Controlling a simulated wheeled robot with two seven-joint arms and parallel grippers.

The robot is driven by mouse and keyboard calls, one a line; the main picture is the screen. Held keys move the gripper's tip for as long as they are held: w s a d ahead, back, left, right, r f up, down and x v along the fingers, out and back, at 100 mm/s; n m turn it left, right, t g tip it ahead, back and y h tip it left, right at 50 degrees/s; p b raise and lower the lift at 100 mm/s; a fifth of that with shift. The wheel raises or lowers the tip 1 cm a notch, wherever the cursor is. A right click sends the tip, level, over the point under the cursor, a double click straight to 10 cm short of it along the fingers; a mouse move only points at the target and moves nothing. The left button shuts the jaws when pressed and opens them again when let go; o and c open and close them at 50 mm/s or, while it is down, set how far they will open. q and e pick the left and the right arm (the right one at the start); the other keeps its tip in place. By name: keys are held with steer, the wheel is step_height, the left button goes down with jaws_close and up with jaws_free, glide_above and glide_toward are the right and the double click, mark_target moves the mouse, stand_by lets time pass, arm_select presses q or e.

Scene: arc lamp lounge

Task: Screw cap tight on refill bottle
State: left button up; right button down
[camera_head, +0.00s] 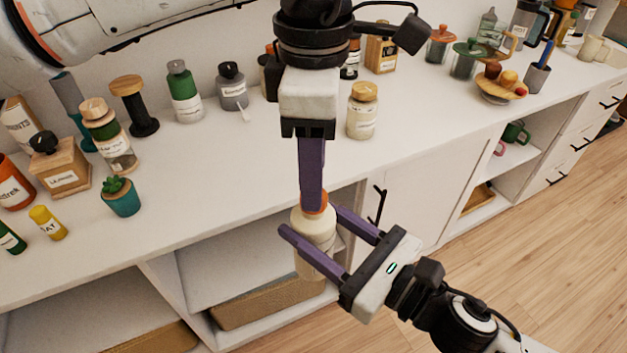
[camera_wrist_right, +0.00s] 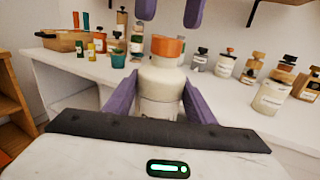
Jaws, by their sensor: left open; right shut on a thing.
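The refill bottle (camera_head: 313,227) is cream-coloured and held in front of the counter edge. It looks upright in the right wrist view (camera_wrist_right: 161,80). The orange cap (camera_wrist_right: 166,46) sits on its neck, and it shows partly behind purple fingers in the head view (camera_head: 316,209). My right gripper (camera_head: 312,234) is shut on the bottle's body, one finger on each side. My left gripper (camera_head: 312,203) points down from above. In the right wrist view its two fingertips (camera_wrist_right: 172,20) are spread apart, just above the cap with a small gap. The cap's thread is hidden.
The white counter (camera_head: 230,165) carries several bottles and jars along the back, a wooden-lidded jar (camera_head: 362,112) and a small potted plant (camera_head: 121,198). Open shelves below hold a woven basket (camera_head: 262,305). Wooden floor (camera_head: 545,265) is free at right.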

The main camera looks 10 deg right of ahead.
arm_select(q)
steer(key=shift+r, duration=0.4)
steer(key=shift+c, duration=0.4)
steer(key=n, duration=0.2)
steer(key=r+n, duration=0.1)
steer(key=n, duration=0.1)
steer(key=shift+r, duration=0.15)
step_height(320, 180, up, 2)
steer(key=n, duration=0.6)
steer(key=shift+n, duration=0.4)
glide_above(319, 229)
steer(key=w, duration=0.3)
steer(key=shift+s+a+f, duration=0.1)
steer(key=shift+a+f, duration=0.05)
steer(key=shift+f, duration=3.85)
